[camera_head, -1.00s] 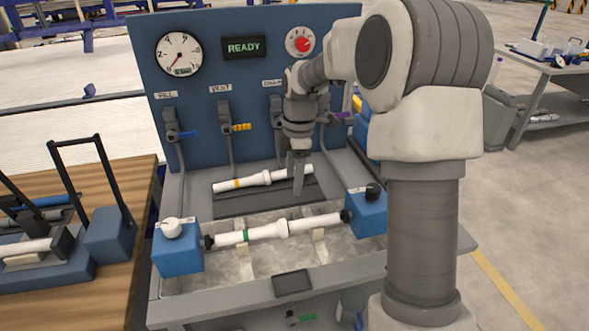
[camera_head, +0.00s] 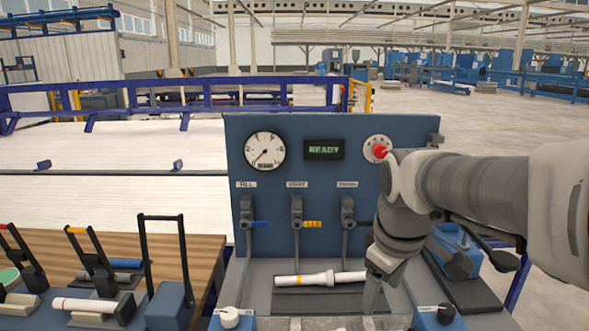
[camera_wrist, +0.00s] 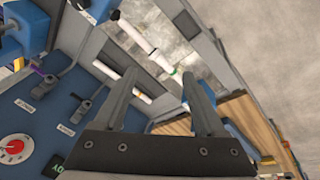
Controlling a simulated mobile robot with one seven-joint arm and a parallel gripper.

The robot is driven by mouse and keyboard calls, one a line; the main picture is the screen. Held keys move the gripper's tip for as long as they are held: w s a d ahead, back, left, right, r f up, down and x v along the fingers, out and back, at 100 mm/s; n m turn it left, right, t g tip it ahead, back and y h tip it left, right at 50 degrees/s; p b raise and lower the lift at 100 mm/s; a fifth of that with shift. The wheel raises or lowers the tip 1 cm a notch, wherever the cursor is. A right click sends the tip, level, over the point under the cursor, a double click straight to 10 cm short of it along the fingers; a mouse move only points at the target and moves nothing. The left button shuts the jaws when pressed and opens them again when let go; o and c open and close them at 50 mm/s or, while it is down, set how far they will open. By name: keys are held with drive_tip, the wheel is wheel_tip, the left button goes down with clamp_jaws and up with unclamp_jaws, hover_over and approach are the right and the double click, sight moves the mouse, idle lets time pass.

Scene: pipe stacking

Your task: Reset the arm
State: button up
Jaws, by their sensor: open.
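My gripper (camera_head: 375,290) hangs from my arm in front of the blue panel's right side, fingers pointing down. In the wrist view my gripper (camera_wrist: 160,100) has its two fingers apart with nothing held between them. A white pipe with an orange band (camera_head: 318,279) lies on the dark tray just left of my gripper; its right end is close to the fingers in the head view. In the wrist view a white pipe with a green band (camera_wrist: 140,35) lies over the grey basin, beyond the fingers.
The blue panel (camera_head: 325,135) carries a gauge (camera_head: 264,150), a READY display (camera_head: 323,149), a red knob (camera_head: 379,151) and several valves. A wooden table (camera_head: 50,250) with clamp fixtures stands at left. A blue device (camera_head: 455,255) sits at right.

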drive_tip(key=s+m+t, duration=0.2)
drive_tip(key=s+m, duration=0.6)
drive_tip(key=s, duration=0.4)
drive_tip(key=shift+r+p, duration=0.2)
drive_tip(key=shift+p, duration=0.15)
drive_tip(key=shift+o, duration=0.3)
drive_tip(key=shift+w+a, duration=0.1)
idle(0.4)
